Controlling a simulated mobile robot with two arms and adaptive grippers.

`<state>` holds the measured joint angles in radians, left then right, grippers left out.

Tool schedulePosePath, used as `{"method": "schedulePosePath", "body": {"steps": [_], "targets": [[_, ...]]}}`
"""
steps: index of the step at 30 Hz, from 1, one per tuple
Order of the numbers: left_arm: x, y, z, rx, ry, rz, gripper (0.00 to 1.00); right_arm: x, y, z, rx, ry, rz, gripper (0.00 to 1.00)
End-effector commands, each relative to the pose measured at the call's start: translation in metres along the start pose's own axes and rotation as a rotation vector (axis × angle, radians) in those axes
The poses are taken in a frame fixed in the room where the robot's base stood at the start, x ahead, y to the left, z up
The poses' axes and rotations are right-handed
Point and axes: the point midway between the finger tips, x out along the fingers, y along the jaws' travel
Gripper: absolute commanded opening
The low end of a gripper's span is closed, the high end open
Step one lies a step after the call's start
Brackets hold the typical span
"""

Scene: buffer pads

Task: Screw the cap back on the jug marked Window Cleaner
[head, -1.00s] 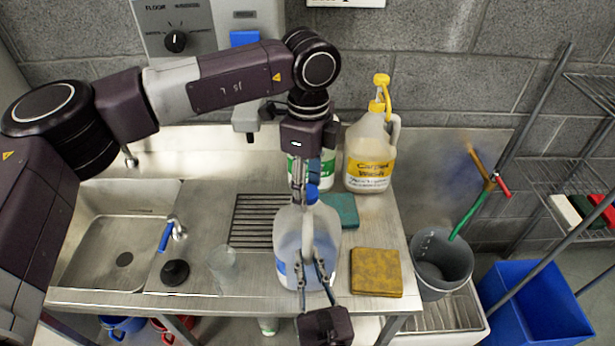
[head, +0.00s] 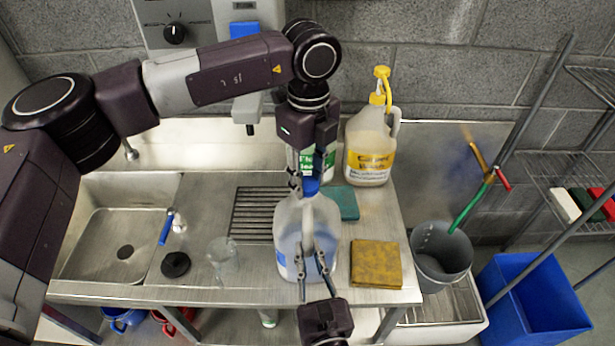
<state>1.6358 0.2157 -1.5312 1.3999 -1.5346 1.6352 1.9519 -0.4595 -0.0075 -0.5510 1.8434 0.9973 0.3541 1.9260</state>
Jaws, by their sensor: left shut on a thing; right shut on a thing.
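A translucent jug (head: 290,232) with a blue label edge on its left side stands upright on the steel counter. Its label text is not readable from here. A blue cap (head: 311,187) sits at the jug's mouth, in line with the neck; how far it is threaded cannot be seen. My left gripper (head: 311,180) comes down from above and is shut on the cap. My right gripper (head: 315,262) reaches in from the front and is shut on the jug, its fingers at the jug's handle side.
A yellow-topped pump jug (head: 370,150) and a green-labelled container (head: 318,160) stand behind. A teal pad (head: 343,202) and a brown sponge (head: 376,264) lie to the right. A clear glass (head: 222,262), black stopper (head: 175,264) and sink (head: 110,240) are left.

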Motion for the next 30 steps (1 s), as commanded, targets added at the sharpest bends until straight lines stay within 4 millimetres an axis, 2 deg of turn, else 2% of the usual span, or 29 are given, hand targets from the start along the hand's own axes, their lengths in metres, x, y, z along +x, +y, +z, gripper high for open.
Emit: {"method": "schedulePosePath", "body": {"steps": [30], "targets": [[0.0013,-0.0002,0.0007,1.984,-0.002,0.003,0.02,-0.0002,-0.0009,-0.0005,0.0,0.001,-0.002,0.0]]}}
